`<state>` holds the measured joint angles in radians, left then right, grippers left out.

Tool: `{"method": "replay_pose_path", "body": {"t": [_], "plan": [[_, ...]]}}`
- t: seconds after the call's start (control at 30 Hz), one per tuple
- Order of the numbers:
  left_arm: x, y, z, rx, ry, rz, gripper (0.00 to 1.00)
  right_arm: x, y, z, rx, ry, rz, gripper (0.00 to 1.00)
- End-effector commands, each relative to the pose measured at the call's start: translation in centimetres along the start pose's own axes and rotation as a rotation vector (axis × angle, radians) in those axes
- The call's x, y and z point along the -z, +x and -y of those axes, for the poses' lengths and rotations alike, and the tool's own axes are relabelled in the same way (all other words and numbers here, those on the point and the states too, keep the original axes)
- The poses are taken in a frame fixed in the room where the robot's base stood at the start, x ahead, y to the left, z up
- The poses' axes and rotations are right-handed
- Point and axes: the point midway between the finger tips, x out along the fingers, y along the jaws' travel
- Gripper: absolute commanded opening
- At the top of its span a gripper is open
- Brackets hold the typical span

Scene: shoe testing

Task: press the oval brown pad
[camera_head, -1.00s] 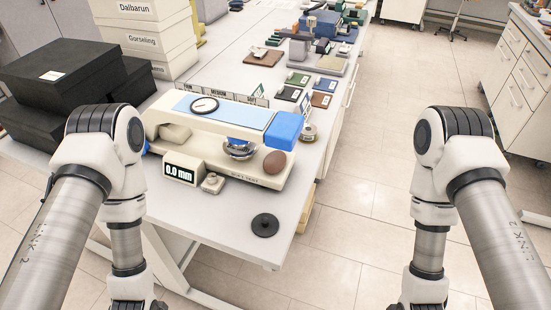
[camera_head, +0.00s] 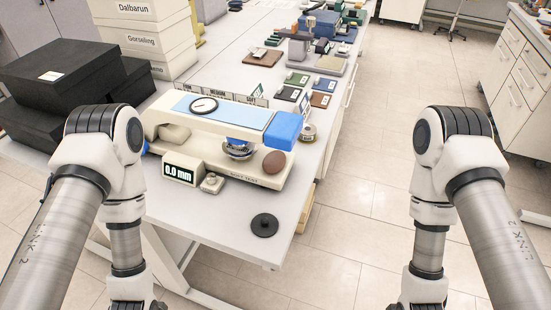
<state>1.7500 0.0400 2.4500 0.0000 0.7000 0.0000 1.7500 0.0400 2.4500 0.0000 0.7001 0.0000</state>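The oval brown pad (camera_head: 274,162) sits at the right end of the cream testing device (camera_head: 240,178), below its blue end block (camera_head: 283,131). The device stands on the white table and has a round dial (camera_head: 204,105) on top. Its front display (camera_head: 179,171) reads 0.0 mm. A small grey knob or button (camera_head: 212,183) is beside the display. Both my arms hang down at the picture's left and right sides, apart from the device. Neither gripper's fingers show; they are below the frame.
A black disc with a knob (camera_head: 264,225) lies near the front table corner (camera_head: 275,266). Black boxes (camera_head: 60,75) and labelled white boxes (camera_head: 145,38) are stacked at the left. Several coloured swatches (camera_head: 288,94) lie behind the device. Open floor is at the right.

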Motion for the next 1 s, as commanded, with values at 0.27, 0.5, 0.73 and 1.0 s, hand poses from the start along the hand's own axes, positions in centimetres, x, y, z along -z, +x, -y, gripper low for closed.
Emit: {"method": "replay_pose_path", "body": {"t": [0.27,0.5,0.73,1.0], "plan": [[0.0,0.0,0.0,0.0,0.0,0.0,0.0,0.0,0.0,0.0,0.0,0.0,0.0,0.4],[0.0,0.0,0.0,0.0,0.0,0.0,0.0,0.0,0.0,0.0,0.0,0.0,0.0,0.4],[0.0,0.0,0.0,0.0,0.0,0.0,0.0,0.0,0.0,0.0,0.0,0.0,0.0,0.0],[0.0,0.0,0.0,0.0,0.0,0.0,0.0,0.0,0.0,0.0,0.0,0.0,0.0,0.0]]}}
